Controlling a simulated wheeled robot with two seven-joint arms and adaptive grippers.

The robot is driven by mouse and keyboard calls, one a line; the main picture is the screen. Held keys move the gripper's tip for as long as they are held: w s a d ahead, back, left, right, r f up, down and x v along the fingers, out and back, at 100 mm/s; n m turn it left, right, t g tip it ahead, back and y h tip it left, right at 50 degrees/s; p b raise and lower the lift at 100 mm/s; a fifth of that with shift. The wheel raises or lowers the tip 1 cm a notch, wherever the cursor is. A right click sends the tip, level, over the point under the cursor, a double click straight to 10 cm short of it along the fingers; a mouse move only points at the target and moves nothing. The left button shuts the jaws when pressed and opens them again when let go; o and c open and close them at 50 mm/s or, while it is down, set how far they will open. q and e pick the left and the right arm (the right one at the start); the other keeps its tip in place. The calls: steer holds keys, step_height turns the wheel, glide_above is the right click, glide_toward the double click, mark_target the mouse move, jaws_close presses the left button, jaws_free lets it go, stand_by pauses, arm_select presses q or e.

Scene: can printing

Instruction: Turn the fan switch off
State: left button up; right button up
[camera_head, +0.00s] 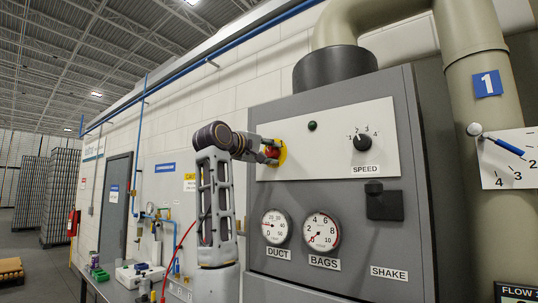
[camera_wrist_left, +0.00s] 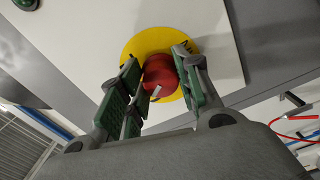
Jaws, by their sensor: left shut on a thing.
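The red switch knob (camera_head: 271,152) sits on a round yellow plate (camera_head: 282,153) at the left end of the white control panel. It also shows in the left wrist view (camera_wrist_left: 161,76), with a small white mark on its face. My left gripper (camera_head: 267,151) reaches it from the left. In the left wrist view its green-padded fingers (camera_wrist_left: 158,80) stand on both sides of the knob and are shut on it. The fingers partly hide the knob in the head view. My right gripper is in neither view.
The panel also bears a dark green lamp (camera_head: 312,126) and a black SPEED dial (camera_head: 362,142). Below are the DUCT gauge (camera_head: 276,227), the BAGS gauge (camera_head: 321,232) and a black SHAKE box (camera_head: 384,204). A cluttered bench (camera_head: 115,290) stands at the lower left.

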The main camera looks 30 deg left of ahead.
arm_select(q)
steer(key=shift+n, duration=1.4)
steer(key=o, duration=1)
steer(key=shift+a, duration=0.1)
steer(key=shift+o, duration=0.2)
steer(key=s, duration=1.2)
steer(key=shift+a, duration=0.45)
